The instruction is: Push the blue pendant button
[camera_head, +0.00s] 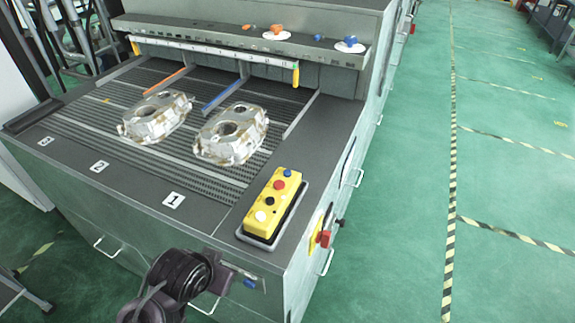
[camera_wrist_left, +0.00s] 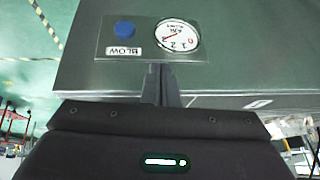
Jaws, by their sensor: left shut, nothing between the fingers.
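The yellow pendant (camera_head: 272,203) lies on a dark base at the table's front right corner. Its blue button (camera_head: 287,173) is at the far end, with red, black and white buttons in a row below it. My left arm shows at the bottom of the head view, in front of the table and left of the pendant, apart from it. My left gripper (camera_wrist_left: 160,86) is shut and empty in the wrist view. Its fingers point at a front panel with a different blue button (camera_wrist_left: 124,30), labelled BLOW. The pendant is outside the wrist view. My right gripper is not in view.
Two castings (camera_head: 155,117) (camera_head: 231,134) sit on the slatted table top. A gauge (camera_wrist_left: 179,38) is beside the BLOW button on the front panel. A red and yellow switch (camera_head: 321,236) sticks out of the table's right side. The green floor at right is clear.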

